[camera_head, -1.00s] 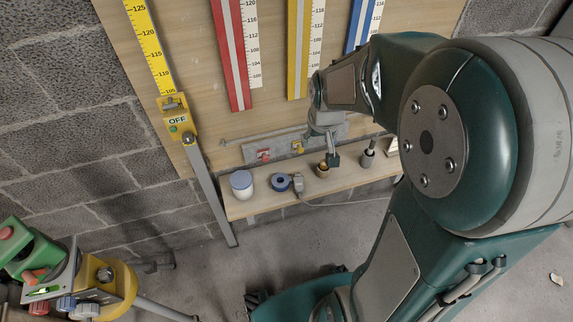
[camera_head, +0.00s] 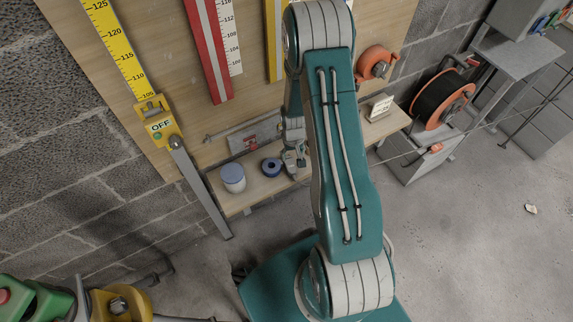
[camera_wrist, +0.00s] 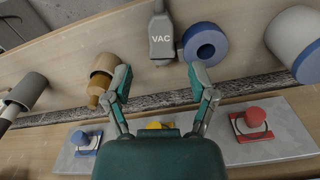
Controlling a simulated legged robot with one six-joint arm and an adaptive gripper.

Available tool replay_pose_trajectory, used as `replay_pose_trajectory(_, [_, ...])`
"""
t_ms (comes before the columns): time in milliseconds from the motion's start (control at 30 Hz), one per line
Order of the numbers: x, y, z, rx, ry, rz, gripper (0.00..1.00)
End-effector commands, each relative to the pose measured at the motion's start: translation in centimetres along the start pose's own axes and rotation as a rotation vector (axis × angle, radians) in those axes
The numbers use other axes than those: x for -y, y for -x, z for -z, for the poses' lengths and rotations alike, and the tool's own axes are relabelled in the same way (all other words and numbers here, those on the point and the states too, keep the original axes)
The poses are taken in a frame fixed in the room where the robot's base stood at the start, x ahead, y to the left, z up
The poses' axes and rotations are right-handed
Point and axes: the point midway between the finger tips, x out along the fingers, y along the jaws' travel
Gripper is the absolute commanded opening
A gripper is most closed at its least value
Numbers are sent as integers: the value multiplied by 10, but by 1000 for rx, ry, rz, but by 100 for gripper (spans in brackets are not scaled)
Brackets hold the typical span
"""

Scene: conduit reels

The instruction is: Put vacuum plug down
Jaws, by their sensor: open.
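The vacuum plug (camera_wrist: 163,38), a grey block marked VAC with a narrower neck, lies on the wooden shelf (camera_wrist: 75,62) in the wrist view. My gripper (camera_wrist: 159,78) is open and empty, its two fingertips apart just short of the plug's near end. The plug sits ahead of the gap between the fingers, apart from them as far as I can tell. In the head view my gripper (camera_head: 301,152) is over the shelf close to the plug (camera_head: 289,161); my arm hides part of the shelf there.
A blue tape roll (camera_wrist: 206,44) lies right beside the plug in the wrist view, with a white blue-lidded jar (camera_wrist: 293,38) beyond. A grey panel (camera_wrist: 284,128) carries blue, yellow and red fittings. An orange cable reel (camera_head: 441,99) stands at right.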

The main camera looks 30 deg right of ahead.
Motion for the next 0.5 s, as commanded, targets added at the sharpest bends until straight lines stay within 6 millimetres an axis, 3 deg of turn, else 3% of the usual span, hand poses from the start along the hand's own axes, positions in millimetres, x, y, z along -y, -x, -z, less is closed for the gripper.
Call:
replay_pose_trajectory(200, [1,-35,-1,4,1,-1,73])
replay_pose_trajectory(500, [2,-63,-1,4,1,-1,73])
